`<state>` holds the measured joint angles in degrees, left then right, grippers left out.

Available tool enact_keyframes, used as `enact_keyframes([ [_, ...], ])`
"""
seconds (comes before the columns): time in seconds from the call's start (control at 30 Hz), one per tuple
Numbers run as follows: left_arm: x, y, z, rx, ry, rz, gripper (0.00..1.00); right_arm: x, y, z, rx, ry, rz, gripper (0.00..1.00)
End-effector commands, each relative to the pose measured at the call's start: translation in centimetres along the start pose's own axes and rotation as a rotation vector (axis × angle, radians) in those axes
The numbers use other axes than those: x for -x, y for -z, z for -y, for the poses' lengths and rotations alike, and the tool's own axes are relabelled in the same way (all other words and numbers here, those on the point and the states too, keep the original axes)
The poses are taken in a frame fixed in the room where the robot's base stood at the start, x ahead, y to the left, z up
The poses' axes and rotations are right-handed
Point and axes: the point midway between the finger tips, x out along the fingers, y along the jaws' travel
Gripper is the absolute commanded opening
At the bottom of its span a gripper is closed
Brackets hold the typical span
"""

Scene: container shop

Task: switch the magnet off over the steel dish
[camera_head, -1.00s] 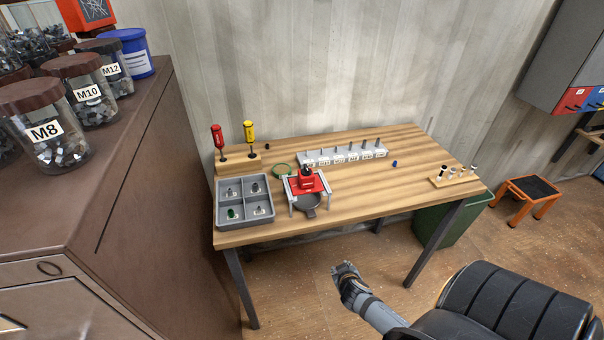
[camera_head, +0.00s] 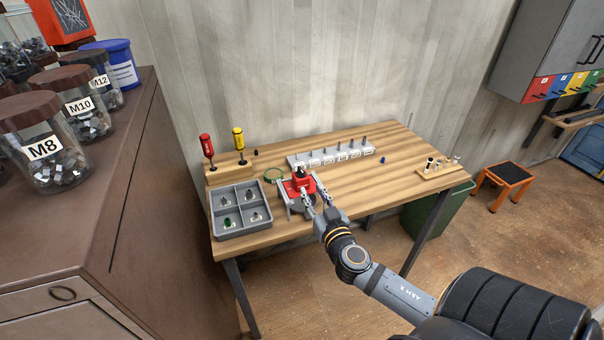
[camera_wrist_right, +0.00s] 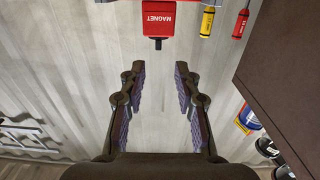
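The red magnet (camera_head: 302,186) with a black knob on top sits in a small grey stand on the workbench. In the right wrist view the magnet (camera_wrist_right: 158,19) shows its white MAGNET label at the top, beyond the fingertips. The round steel dish (camera_head: 295,209) is under the stand, mostly hidden by my gripper. My right gripper (camera_head: 315,197) is at the front of the stand, its fingers spread to either side. In the right wrist view my right gripper (camera_wrist_right: 158,75) is open, with nothing between its fingers. My left gripper is not in view.
A grey four-compartment tray (camera_head: 241,233) stands left of the stand. Red (camera_head: 206,146) and yellow (camera_head: 239,140) screwdrivers stand upright in a wooden block behind it. A white rack (camera_head: 331,157) with several pins is behind the magnet. The bench's right middle is mostly clear.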

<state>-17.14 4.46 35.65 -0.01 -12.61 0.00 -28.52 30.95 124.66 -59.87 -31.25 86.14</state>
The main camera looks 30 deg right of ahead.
Motion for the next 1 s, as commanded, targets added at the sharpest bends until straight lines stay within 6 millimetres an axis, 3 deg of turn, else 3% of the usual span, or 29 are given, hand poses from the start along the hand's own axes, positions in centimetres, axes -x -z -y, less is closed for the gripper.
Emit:
enact_keyframes([
  [0.3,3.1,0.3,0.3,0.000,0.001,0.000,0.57,-6.6,0.6,0.0,-0.004,-0.003,-0.001,0.32],
  [0.43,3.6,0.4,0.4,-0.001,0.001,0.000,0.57,-8.5,0.3,0.0,-0.002,-0.003,0.000,0.32],
  [0.83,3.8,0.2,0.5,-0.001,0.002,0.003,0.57,-9.6,0.0,0.0,0.000,-0.001,0.001,0.32],
  [1.0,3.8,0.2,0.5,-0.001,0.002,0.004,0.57,-9.6,0.0,0.0,0.000,-0.001,0.002,0.09],
])
